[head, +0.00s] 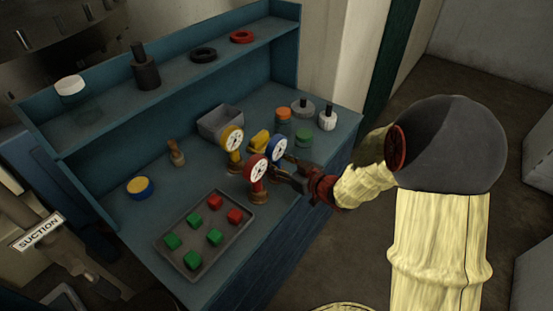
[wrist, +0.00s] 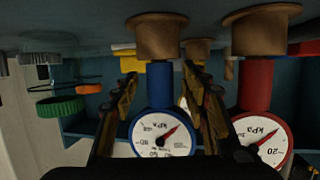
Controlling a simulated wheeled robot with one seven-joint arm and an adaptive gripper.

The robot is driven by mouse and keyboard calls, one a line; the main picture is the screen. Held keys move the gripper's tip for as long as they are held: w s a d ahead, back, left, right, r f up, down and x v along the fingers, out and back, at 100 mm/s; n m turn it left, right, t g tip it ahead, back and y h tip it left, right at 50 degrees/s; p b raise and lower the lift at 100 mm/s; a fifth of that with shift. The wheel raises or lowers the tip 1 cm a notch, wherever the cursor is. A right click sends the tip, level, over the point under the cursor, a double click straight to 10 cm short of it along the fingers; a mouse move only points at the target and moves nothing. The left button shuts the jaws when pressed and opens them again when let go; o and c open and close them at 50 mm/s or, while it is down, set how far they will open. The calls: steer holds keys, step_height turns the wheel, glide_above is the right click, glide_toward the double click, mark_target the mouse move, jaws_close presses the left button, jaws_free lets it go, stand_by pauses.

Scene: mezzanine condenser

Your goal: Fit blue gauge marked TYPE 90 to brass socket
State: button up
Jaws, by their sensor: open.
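The blue gauge (head: 277,149) stands at the bench's front side, its white dial facing out. In the wrist view, which is upside down, the blue gauge (wrist: 160,132) has its stem end meeting a brass socket (wrist: 158,38), with no clear gap visible. My gripper (head: 277,170) is open around it; in the wrist view the fingers of my gripper (wrist: 161,84) lie on both sides of the stem, apparently not touching it. The TYPE 90 marking is not legible.
A red gauge (head: 257,170) stands in another brass socket close by; a yellow gauge (head: 232,139) stands behind. A tray (head: 163,243) of green and red blocks lies at the front left. Jars and knobs (head: 303,137) stand to the right.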

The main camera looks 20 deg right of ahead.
steer(key=shift+c, duration=0.8)
jaws_close()
steer(key=shift+r, duration=0.1)
